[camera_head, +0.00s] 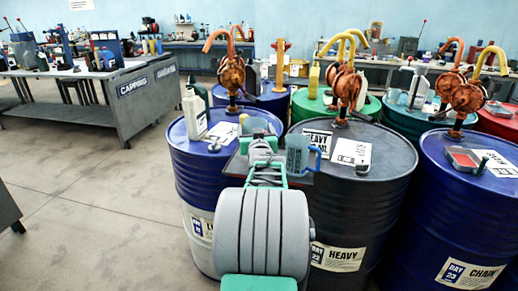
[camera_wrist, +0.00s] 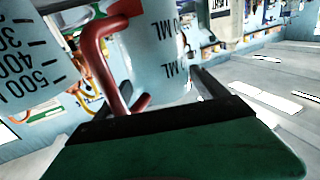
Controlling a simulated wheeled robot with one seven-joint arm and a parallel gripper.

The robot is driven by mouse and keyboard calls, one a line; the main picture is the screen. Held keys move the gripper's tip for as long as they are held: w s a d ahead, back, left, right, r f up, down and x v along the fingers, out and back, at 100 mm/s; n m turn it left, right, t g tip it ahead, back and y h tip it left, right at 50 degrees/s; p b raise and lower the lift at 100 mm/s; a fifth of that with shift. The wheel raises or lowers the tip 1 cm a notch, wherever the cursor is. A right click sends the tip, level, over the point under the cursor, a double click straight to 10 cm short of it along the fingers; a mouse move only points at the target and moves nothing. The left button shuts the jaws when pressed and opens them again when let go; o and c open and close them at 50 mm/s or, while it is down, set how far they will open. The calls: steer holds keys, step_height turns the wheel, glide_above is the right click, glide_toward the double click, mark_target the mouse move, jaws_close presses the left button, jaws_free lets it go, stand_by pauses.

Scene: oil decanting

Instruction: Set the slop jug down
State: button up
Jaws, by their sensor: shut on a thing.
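My gripper (camera_wrist: 160,100) is shut on a translucent measuring jug (camera_wrist: 158,45) with a red handle (camera_wrist: 95,50) and black ML marks. The jug looks tilted in the wrist view, but that camera is itself tilted. In the head view my gripper (camera_head: 262,142) is over the gap between two front drums, and the held jug (camera_head: 258,125) is partly hidden behind it. A second jug (camera_head: 298,157) with a blue handle stands just to its right. A marked jug (camera_wrist: 28,65) is also close on the left in the wrist view. I cannot tell whether the held jug touches anything below.
A dark tray (camera_head: 232,170) spans the drums under the jugs. The left blue drum (camera_head: 188,165) carries a white bottle (camera_head: 194,115). Another blue drum (camera_head: 445,205) stands right. Open floor (camera_head: 95,205) lies left.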

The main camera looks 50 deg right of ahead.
step_height(320, 180, down, 4)
steer(key=shift+f, duration=0.25)
steer(key=shift+f, duration=0.2)
steer(key=o, duration=1.8)
steer(key=shift+c, duration=0.2)
steer(key=shift+a, duration=0.1)
